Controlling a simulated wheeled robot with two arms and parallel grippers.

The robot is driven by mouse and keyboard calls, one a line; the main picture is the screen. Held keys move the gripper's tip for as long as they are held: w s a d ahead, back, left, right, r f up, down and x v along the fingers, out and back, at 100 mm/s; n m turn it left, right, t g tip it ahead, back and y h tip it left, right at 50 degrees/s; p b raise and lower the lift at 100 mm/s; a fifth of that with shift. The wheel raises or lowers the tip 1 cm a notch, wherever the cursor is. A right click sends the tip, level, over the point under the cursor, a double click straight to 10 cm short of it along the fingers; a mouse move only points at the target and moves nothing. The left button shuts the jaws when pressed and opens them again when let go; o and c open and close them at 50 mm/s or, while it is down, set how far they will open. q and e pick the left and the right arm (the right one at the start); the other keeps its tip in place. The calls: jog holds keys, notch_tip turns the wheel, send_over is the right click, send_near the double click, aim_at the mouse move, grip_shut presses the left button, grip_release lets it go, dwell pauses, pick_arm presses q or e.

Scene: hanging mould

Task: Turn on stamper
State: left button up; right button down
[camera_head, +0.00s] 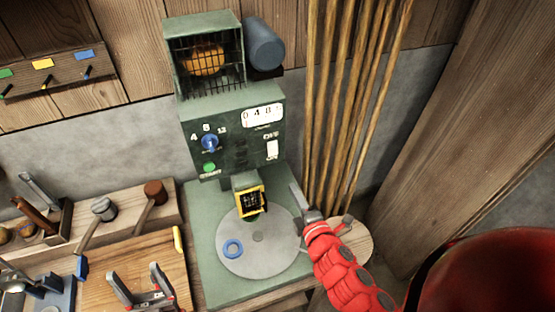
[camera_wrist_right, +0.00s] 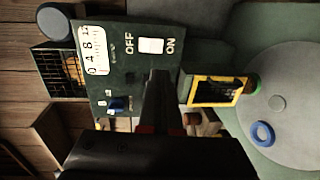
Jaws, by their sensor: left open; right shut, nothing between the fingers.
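The stamper (camera_head: 230,130) is a green machine at the back centre. Its white rocker switch (camera_head: 272,149) sits on the front panel between OFF and ON labels; it also shows in the right wrist view (camera_wrist_right: 151,45). I cannot tell which way it is rocked. A blue dial (camera_head: 209,142) and a green START button (camera_head: 209,168) are on the panel's left. My right gripper (camera_head: 295,190) is shut and empty, in front of and below the switch; its fingers (camera_wrist_right: 159,80) point at the panel, apart from it as far as I can tell. My left gripper (camera_head: 133,271) is open over the wooden board.
A round grey plate (camera_head: 258,250) with a blue ring (camera_head: 233,248) lies under the yellow-edged stamping head (camera_head: 250,200). Wooden poles (camera_head: 345,100) stand right of the machine. A wooden board (camera_head: 110,262) and hammers (camera_head: 150,195) are at left.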

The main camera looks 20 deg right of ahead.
jog(key=b, duration=0.4)
send_near(273, 155)
jog(key=w+p, duration=0.3)
jog(key=w, duration=0.2)
jog(key=shift+w+f, duration=0.15)
jog(key=shift+w, duration=0.2)
jog(key=shift+w+a+f+p, duration=0.2)
jog(key=shift+w+p, duration=0.1)
jog(key=shift+w, duration=0.25)
